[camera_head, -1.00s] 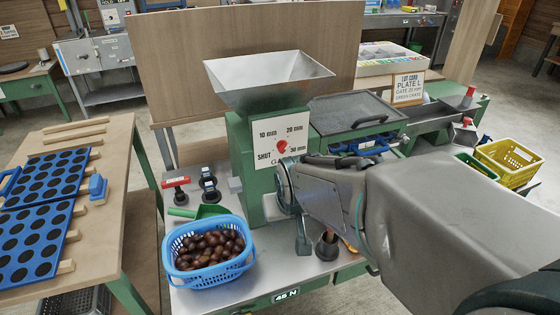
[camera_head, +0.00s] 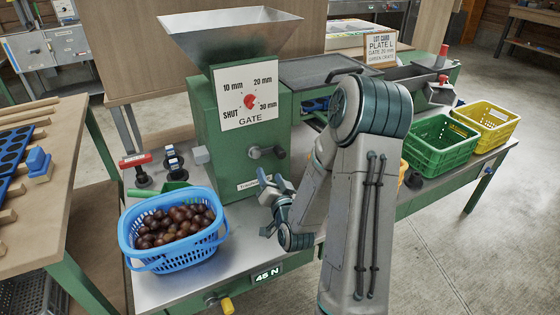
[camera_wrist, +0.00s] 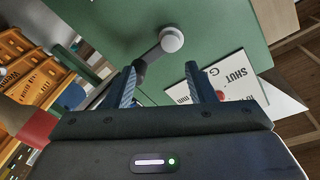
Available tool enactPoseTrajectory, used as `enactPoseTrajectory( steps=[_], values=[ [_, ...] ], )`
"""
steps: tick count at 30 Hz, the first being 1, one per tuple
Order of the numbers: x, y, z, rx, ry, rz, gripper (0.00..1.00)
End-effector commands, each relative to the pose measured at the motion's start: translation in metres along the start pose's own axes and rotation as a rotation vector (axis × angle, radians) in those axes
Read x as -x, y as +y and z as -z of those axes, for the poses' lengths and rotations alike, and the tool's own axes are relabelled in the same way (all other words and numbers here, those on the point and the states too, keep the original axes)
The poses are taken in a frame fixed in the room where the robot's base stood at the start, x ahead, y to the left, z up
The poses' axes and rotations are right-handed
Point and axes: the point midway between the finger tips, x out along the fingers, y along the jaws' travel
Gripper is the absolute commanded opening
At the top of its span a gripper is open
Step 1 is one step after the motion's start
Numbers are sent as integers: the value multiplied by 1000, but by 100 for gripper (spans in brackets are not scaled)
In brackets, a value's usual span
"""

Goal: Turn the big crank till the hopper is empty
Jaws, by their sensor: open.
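A dark crank (camera_head: 266,152) sticks out of the front of the green machine (camera_head: 205,120), below the gate dial plate (camera_head: 246,95). The dial's red pointer is too small to read surely.
A blue basket of chestnuts (camera_head: 128,235) stands left of my gripper, with a green scoop (camera_head: 160,192) behind it. Stamps (camera_head: 142,172) stand behind that. Green (camera_head: 413,150) and yellow (camera_head: 495,143) crates are at right. A wooden table (camera_head: 45,230) is at left.

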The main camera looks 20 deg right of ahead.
Motion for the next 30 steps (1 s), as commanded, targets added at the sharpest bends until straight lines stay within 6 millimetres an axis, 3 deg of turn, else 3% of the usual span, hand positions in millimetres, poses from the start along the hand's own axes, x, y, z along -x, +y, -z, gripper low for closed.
enactPoseTrajectory(
  steps=[1, 6, 14, 20, 30],
  values=[
    [3, 17, -9, -44, 55, 4, 50],
    [15, 38, -4, -148, 222, 34, 50],
    [19, 47, 5, -198, 316, 51, 50],
    [-10, 46, 16, -196, 319, 53, 50],
    [-78, 44, 38, -197, 316, 52, 50]
  ],
)
